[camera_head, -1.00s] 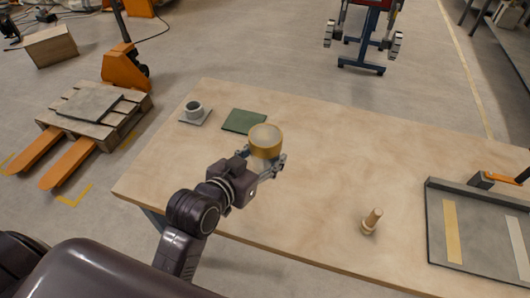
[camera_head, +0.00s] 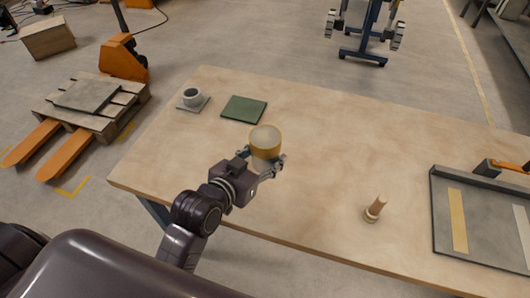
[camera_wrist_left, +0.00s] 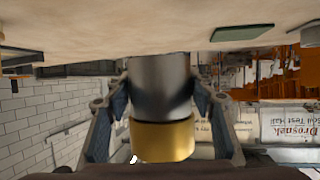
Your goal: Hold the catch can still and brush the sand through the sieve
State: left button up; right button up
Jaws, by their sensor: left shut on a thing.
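The catch can (camera_wrist_left: 160,85) is a grey cylinder with a brass-coloured sieve (camera_head: 265,137) on its top. My left gripper (camera_head: 268,165) is shut around the grey can, below the brass ring. In the left wrist view, which is upside down, the two fingers (camera_wrist_left: 162,100) lie on either side of the can. The can looks upright; whether its base touches the table is hard to tell. A pale wooden turned piece (camera_head: 375,209), perhaps the brush, stands near the table's front edge; no bristles can be made out. My right gripper is not in view.
The wooden table (camera_head: 320,140) has wide clear room in the middle. A green mat (camera_head: 244,109) and a small grey cup (camera_head: 192,96) on a plate lie at the back left. A grey tray (camera_head: 480,222) with coloured strips and an orange handle (camera_head: 508,166) lies at the right.

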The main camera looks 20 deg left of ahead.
aim_at(265, 183)
pick_arm(q)
jog(key=shift+f+b, duration=2.15)
jog(key=shift+f, duration=1.85)
jog(key=shift+f+b, duration=0.3)
jog(key=shift+f, duration=0.4)
jog(key=shift+f, duration=0.25)
